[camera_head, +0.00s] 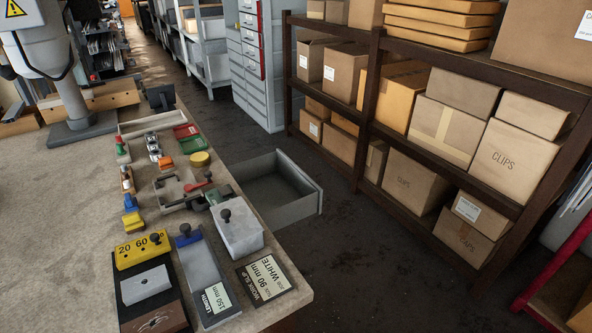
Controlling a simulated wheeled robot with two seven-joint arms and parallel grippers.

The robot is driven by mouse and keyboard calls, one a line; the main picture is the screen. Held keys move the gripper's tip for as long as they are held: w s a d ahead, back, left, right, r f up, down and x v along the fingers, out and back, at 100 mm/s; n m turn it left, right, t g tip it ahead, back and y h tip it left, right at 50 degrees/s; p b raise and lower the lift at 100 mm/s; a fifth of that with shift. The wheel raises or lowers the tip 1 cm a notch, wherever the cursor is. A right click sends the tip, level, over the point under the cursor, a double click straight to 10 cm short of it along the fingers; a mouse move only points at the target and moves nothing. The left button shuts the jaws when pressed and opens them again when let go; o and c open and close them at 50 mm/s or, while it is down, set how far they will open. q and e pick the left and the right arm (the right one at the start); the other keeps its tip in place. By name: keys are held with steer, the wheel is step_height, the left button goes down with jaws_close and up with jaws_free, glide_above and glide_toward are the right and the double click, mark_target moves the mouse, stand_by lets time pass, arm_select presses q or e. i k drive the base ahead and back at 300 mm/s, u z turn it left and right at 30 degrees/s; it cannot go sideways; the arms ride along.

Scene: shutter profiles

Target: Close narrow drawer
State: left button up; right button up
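A grey metal drawer (291,213) stands pulled out from the right side of the workbench (295,301), near the middle of the view. Its inside looks empty, and its front panel (304,176) is at the right end, facing the shelves. The drawer's inner end is hidden behind the bench edge and the items on top. Neither of my grippers is in view.
The bench top holds a grey box with a black knob (238,237), a yellow angle block (139,250) and several small tools. A rack of cardboard boxes (440,130) stands at the right. Dark floor (355,255) lies clear between drawer and rack.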

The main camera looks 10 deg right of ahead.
mark_target(283, 194)
steer(key=z, duration=2.25)
steer(key=i, duration=2.4)
steer(key=u, duration=3.25)
steer(key=k, duration=0.55)
steer(key=z, duration=0.55)
steer(key=i, duration=0.85)
steer(key=z, duration=0.05)
